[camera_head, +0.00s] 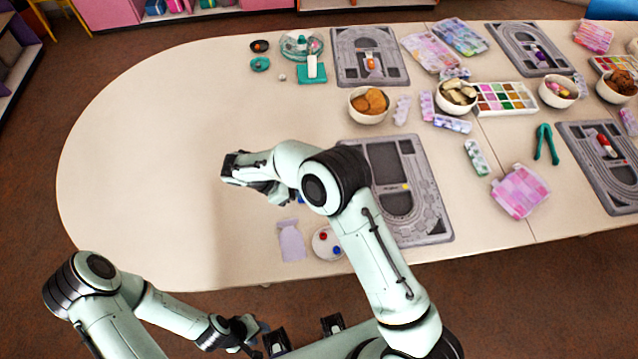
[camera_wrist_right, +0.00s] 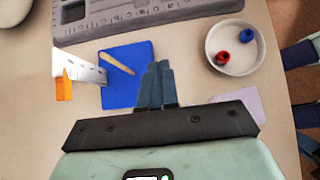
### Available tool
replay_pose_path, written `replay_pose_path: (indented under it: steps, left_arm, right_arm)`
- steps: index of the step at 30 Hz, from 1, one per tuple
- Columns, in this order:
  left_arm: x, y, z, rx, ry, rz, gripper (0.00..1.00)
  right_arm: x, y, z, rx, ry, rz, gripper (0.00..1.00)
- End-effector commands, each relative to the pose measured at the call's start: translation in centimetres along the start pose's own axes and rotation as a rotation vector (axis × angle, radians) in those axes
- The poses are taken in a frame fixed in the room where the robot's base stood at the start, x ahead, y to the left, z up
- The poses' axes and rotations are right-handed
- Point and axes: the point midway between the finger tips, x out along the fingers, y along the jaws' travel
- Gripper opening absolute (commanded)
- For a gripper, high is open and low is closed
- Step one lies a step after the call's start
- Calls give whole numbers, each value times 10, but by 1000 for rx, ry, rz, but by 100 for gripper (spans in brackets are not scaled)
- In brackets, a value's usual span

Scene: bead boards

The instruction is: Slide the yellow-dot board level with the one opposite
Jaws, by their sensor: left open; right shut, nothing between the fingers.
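The yellow-dot board (camera_head: 434,213) is a grey bead board lying flat at the near edge of the table. My right arm covers part of its left side in the head view. The opposite board (camera_head: 345,40), grey with an orange mark, lies across the table and a little further left in the picture. In the right wrist view, a grey board's edge (camera_wrist_right: 110,27) crosses the top. My right gripper (camera_wrist_right: 157,70) is shut and empty, apart from that board, with its fingertips beside a blue square. My left gripper (camera_head: 262,338) is open and empty below the table's near edge.
A white dish (camera_head: 327,250) with red and blue beads and a lilac bag (camera_head: 291,241) lie left of the near board. The blue square (camera_wrist_right: 117,88) lies by an orange-and-white item (camera_wrist_right: 65,88). A bowl (camera_head: 368,114) stands between the boards. The table's left end is clear.

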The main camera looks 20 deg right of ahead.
Motion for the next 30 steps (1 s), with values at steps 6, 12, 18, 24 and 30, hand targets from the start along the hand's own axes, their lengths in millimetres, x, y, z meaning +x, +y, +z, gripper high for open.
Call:
replay_pose_path:
  steps: [6, 12, 18, 24, 30]
  left_arm:
    - [2, -2, 1, -1, -2, -1, 43]
    - [2, -1, 1, -1, -2, -1, 43]
    - [-2, 1, -1, 0, 2, 0, 43]
    - [-4, 2, -2, 1, 3, 1, 43]
    - [-4, 2, -2, 1, 3, 1, 43]
  right_arm:
    - [42, -1, 1, -1, -3, -6, 0]
    - [85, -1, 1, -1, -3, -5, 0]
    - [109, 0, 19, 2, -2, -4, 0]
    - [119, 0, 28, 1, -1, -2, 0]
    - [120, 0, 29, 1, -1, -1, 0]
